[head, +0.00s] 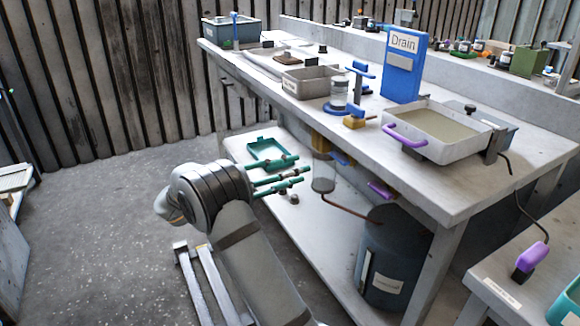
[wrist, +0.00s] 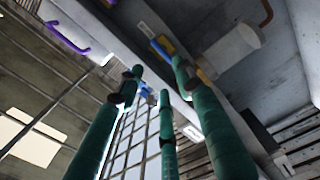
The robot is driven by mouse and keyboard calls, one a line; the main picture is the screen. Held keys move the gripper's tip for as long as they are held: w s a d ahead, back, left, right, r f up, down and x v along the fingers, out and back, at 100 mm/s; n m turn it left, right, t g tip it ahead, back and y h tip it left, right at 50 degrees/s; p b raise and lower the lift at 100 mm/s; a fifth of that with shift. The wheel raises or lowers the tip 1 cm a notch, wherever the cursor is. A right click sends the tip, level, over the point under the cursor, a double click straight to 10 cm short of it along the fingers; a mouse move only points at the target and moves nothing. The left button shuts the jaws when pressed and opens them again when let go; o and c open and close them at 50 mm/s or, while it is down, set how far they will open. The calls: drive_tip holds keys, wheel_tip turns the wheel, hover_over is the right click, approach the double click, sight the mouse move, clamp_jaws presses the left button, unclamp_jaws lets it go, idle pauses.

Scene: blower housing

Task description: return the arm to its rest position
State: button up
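My arm (head: 245,255) rises from the bottom of the head view and bends at a grey joint. My gripper (head: 302,169) points right, in front of the workbench's long side, below its top and above the lower shelf. Its green fingers are spread apart and hold nothing. In the wrist view my gripper (wrist: 158,82) shows green fingers with dark joints and empty space between them. That view looks up at the bench's underside and edge, with the ceiling beyond.
The workbench (head: 480,180) carries a white tray (head: 440,124), a blue Drain sign (head: 403,65) and a grey bin (head: 308,82). The lower shelf (head: 300,222) holds a green tray (head: 266,148); a dark drum (head: 392,250) stands at right. Open floor (head: 110,200) lies left of my arm.

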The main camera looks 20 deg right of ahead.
sight(336, 158)
drive_tip(key=d, duration=0.4)
drive_tip(key=w+d, duration=0.1)
drive_tip(key=d, duration=0.3)
drive_tip(key=w+d, duration=0.1)
drive_tip(key=d, duration=0.3)
drive_tip(key=shift+a, duration=0.1)
drive_tip(key=s+a, duration=0.2)
drive_tip(key=a, duration=0.9)
drive_tip(key=d, duration=0.3)
drive_tip(key=w+d, duration=0.1)
drive_tip(key=d, duration=0.3)
drive_tip(key=w+d, duration=0.1)
drive_tip(key=d, duration=0.3)
drive_tip(key=shift+d+r+n+p, duration=0.1)
drive_tip(key=shift+r+n+p, duration=0.25)
drive_tip(key=shift+p, duration=0.35)
drive_tip(key=shift+f+n+p, duration=0.15)
drive_tip(key=shift+n+p, duration=0.4)
drive_tip(key=shift+n, duration=0.3)
drive_tip(key=shift+f+n, duration=0.2)
drive_tip(key=shift+n, duration=0.1)
